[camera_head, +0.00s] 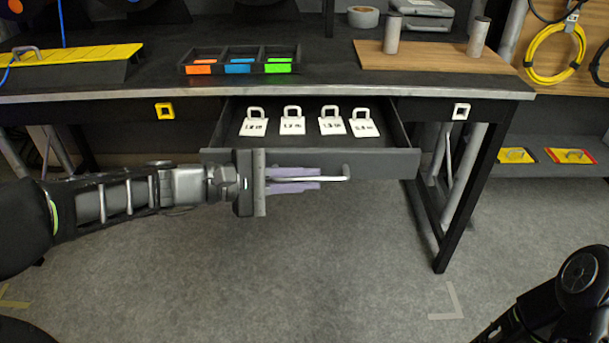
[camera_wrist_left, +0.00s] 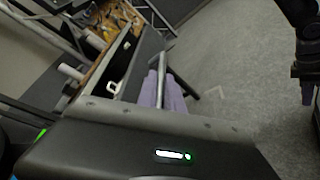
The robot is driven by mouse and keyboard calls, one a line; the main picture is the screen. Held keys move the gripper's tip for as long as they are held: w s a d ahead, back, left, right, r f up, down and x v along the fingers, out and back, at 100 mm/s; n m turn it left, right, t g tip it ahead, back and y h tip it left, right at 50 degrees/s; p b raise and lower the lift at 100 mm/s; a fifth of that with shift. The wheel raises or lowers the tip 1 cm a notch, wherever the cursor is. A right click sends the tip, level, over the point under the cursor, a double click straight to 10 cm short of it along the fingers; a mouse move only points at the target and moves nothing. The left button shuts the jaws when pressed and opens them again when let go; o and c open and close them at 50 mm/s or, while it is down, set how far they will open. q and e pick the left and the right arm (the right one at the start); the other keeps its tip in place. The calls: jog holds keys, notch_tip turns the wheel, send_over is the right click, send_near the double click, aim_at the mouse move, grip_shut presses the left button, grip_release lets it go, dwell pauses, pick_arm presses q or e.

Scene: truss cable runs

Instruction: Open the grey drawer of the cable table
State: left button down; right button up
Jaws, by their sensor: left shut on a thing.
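The grey drawer (camera_head: 385,162) of the cable table (camera_head: 330,87) is pulled out, and its inside shows from above. Several white tags with loop handles (camera_head: 292,122) lie in it. My left gripper (camera_head: 318,180) is in front of the drawer, its purple fingers shut on the drawer's bar handle (camera_head: 346,172). The left wrist view also shows the purple fingers (camera_wrist_left: 165,90) around the bar. Part of the handle is hidden behind the fingers. The right gripper is not in the head view; a dark part of my right arm shows at the lower right.
A tray with orange, blue and green compartments (camera_head: 240,61), a yellow-topped ramp (camera_head: 75,60) and a wooden board with two cylinders (camera_head: 430,60) stand on the table. Yellow (camera_head: 165,112) and white (camera_head: 461,111) pulls flank the drawer. The floor in front is clear.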

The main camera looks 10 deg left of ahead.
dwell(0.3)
pick_arm(q)
jog(key=c, duration=1.8)
grip_release()
jog(key=shift+o, duration=0.2)
jog(key=shift+a, duration=0.1)
jog(key=p+v, duration=0.2)
jog(key=v, duration=0.5)
jog(key=shift+s+a+r, duration=0.1)
jog(key=shift+s+a, duration=0.05)
jog(key=shift+s, duration=0.05)
jog(key=shift+s+a, duration=0.1)
jog(key=shift+a, duration=0.1)
